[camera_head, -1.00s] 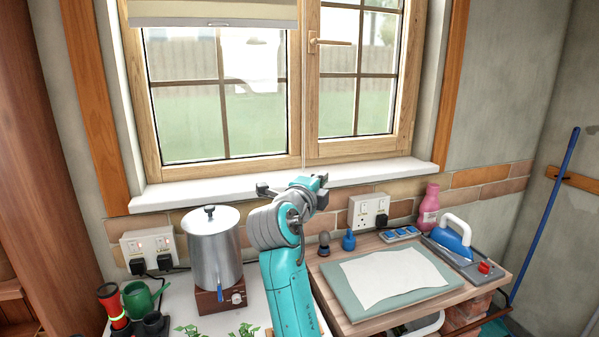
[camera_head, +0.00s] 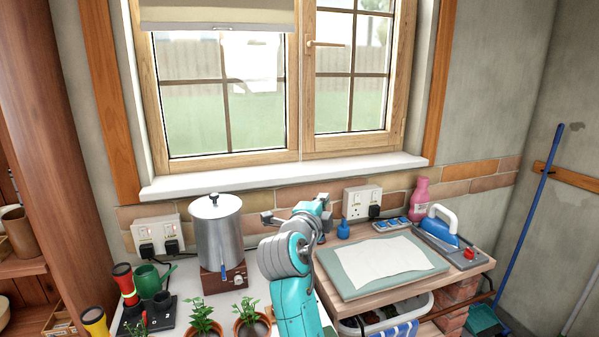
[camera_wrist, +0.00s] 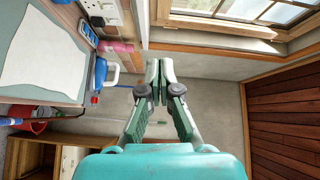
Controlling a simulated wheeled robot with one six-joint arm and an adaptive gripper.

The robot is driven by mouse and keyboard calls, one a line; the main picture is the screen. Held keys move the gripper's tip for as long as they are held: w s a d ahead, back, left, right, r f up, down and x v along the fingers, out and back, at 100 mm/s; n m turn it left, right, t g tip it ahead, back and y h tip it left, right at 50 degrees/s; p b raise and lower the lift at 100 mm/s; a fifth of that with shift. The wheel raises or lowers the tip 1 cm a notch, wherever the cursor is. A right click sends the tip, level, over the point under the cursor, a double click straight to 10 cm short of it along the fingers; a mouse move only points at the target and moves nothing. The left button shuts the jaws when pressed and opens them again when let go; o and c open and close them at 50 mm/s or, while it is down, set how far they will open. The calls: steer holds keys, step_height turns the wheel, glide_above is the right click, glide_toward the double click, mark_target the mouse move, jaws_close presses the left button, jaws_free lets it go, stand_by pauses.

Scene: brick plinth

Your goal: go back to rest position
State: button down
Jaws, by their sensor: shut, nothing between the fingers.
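My gripper shows in the wrist view (camera_wrist: 156,88), with its two green fingertips together and nothing between them. In the wrist view the fingers point past the bench toward the grey wall.
A metal urn (camera_head: 219,238) stands left of my arm, with potted plants (camera_head: 203,316) in front. At right a wooden bench (camera_head: 345,288) bears a cloth on a pad (camera_head: 385,262), an iron (camera_head: 443,228) and a pink bottle (camera_head: 419,198). A blue-handled broom (camera_head: 536,205) leans at far right.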

steer(key=s+d+f+n+y, duration=0.2)
steer(key=s+f+n, duration=0.3)
steer(key=f, duration=0.6)
steer(key=s+d+f+n+y, duration=0.1)
steer(key=s+d+f+n, duration=0.15)
steer(key=s+f, duration=0.6)
steer(key=s+d+f+n+y, duration=0.2)
steer(key=s+f+n, duration=0.2)
steer(key=f, duration=0.8)
steer(key=s+d+f+n+g+y, duration=0.1)
steer(key=s+d+f+n, duration=0.15)
steer(key=s, duration=0.65)
steer(key=s+d+f+n, duration=0.1)
steer(key=s+f+n, duration=0.15)
steer(key=s, duration=0.75)
steer(key=s+d+f+n+g+y, duration=0.1)
steer(key=s+f, duration=0.3)
steer(key=s, duration=0.5)
steer(key=s+d+r+n, duration=0.1)
steer(key=s+r, duration=0.3)
steer(key=s, duration=0.5)
steer(key=s+d+r+n, duration=0.1)
steer(key=s+r, duration=0.3)
steer(key=s, duration=0.5)
steer(key=shift+s+r+n+h, duration=0.2)
steer(key=shift+s+n+h, duration=0.1)
steer(key=shift+n, duration=0.35)
steer(key=shift+w, duration=0.15)
